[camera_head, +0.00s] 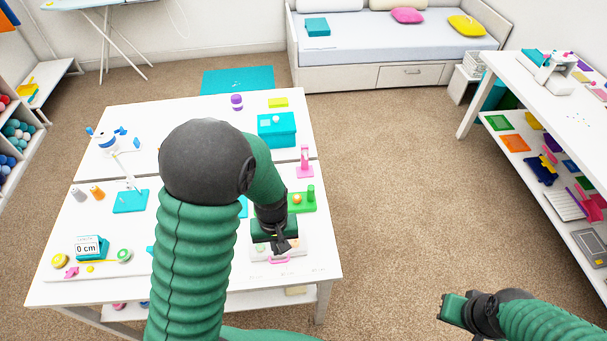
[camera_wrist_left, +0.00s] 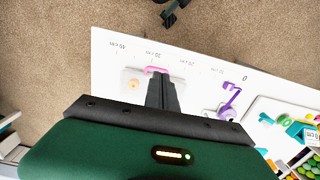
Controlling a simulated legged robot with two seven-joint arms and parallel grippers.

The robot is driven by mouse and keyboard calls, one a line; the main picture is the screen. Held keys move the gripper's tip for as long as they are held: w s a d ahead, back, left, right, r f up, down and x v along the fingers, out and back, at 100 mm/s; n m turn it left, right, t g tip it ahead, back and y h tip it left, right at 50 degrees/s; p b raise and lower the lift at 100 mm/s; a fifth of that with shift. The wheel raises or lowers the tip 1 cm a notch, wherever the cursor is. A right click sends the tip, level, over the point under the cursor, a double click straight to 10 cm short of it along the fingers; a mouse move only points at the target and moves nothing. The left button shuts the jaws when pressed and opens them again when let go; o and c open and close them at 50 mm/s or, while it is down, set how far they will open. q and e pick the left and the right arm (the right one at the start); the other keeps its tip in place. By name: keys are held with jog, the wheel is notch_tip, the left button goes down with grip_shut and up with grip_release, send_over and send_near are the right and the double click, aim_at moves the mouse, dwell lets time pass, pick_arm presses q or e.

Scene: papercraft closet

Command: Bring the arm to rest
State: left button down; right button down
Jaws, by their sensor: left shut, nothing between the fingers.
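My left arm comes in from the left of the head view and reaches over the white table. Its gripper (camera_head: 283,247) hangs above the table's near right part, close to a pink handle-shaped item (camera_head: 279,260). In the left wrist view the left gripper's dark fingers (camera_wrist_left: 162,90) are together with nothing between them. The pink item (camera_wrist_left: 157,70) shows just past the fingertips; I cannot tell the gap in height. My right gripper (camera_head: 455,309) is over the carpet at the lower right of the head view, clear of the table. Its finger opening is not clear.
The white table (camera_head: 325,255) holds a teal box (camera_head: 277,129), a green block set (camera_head: 302,201), a pink stand (camera_head: 305,165) and a small scale (camera_head: 92,246). A shelf table (camera_head: 510,62) stands at the right. Carpet between them is clear.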

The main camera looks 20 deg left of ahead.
pick_arm(q)
jog(key=s+d+r+m+t+b, duration=0.3)
jog(key=r+m+b, duration=0.1)
jog(key=r+m, duration=0.1)
jog(key=shift+s+d+m, duration=0.25)
jog(key=shift+s+m, duration=0.05)
jog(key=shift+m, duration=0.4)
jog(key=shift+s+r, duration=0.1)
jog(key=shift+d, duration=0.15)
